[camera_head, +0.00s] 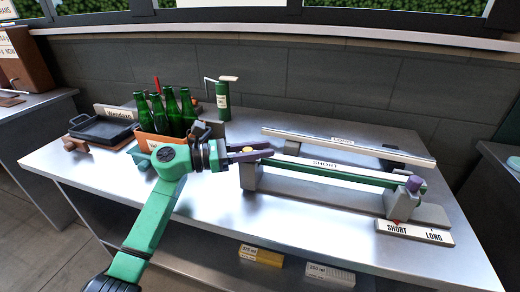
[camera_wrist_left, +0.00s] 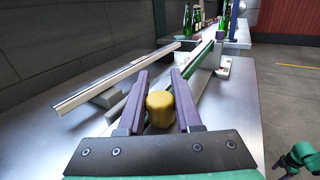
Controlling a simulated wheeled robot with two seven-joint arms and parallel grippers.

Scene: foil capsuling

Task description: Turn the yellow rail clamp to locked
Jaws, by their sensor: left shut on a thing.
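The yellow rail clamp (camera_wrist_left: 160,108) is a rounded knob between the two purple fingers of my left gripper (camera_wrist_left: 160,106).
A purple knob (camera_head: 417,184) stands at the rail's right end, behind a SHORT/LONG label plate (camera_head: 414,233). The LONG rail (camera_head: 350,146) lies behind. Green bottles (camera_head: 172,108) in an orange carrier (camera_head: 150,142) and a dark tray (camera_head: 98,130) stand left.

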